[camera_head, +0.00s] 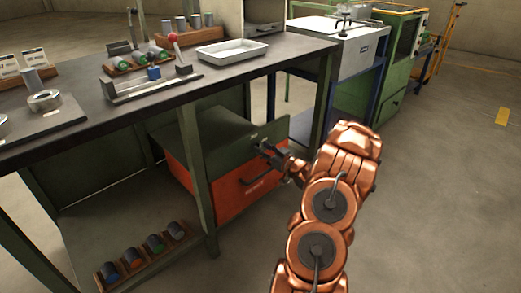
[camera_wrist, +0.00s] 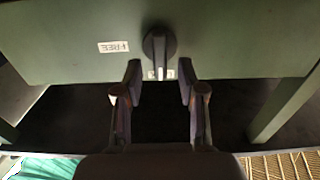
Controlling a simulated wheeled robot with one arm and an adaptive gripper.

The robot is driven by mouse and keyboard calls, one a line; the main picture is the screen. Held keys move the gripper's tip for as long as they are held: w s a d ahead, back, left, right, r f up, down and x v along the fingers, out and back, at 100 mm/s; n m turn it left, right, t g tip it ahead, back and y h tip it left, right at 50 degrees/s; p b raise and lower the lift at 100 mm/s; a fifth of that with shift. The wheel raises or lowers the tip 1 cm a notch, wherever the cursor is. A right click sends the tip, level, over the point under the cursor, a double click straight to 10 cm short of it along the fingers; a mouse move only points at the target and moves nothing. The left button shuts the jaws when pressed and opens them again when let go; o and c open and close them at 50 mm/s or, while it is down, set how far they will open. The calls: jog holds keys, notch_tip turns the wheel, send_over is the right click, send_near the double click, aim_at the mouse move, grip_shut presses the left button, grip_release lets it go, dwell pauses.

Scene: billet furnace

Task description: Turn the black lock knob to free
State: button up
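The black lock knob (camera_wrist: 160,44) is on the green panel (camera_wrist: 230,40) in the wrist view. Its grip bar stands upright in that picture. An upside-down white FREE label (camera_wrist: 113,47) is left of it, and a second small white label (camera_wrist: 161,74) below it is unreadable. My gripper (camera_wrist: 161,78) is open, its two fingers apart and empty, with the knob just beyond the gap between the tips.
On top are a white tray (camera_head: 232,51) and a red-knobbed lever (camera_head: 174,40). A rack (camera_head: 150,258) stands on the lower shelf. The floor at right is clear.

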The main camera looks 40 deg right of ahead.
jog(key=shift+w, duration=0.75)
grip_shut()
jog(key=shift+a, duration=0.1)
